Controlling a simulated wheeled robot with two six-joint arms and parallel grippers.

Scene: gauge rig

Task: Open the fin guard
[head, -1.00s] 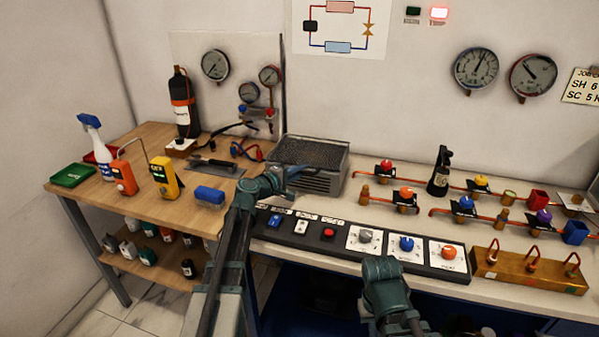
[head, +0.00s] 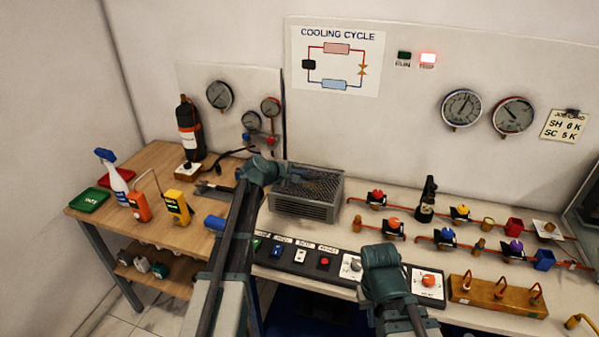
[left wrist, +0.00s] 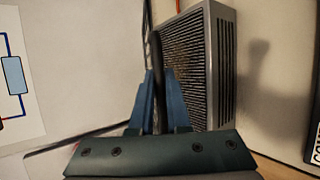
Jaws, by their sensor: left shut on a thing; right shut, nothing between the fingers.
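The fin guard (head: 322,184) is the dark mesh on top of a grey slatted box at the back of the bench. It appears to lie over the box top; any slight tilt cannot be told. It also shows in the left wrist view (left wrist: 181,60). My left gripper (head: 287,182) is at the box's left side. In the left wrist view, its blue fingers (left wrist: 157,98) are shut on a dark curved bar, apparently the guard's handle (left wrist: 156,55). My right gripper (head: 380,262) is over the front control strip, well away from the guard; its fingertips are hidden.
A wooden table (head: 165,157) on the left holds a spray bottle (head: 113,180), meters and a black cylinder (head: 188,128). A control strip (head: 300,258) runs along the bench front. Pipes with coloured valves (head: 393,228) stand right of the box. The wall behind carries gauges.

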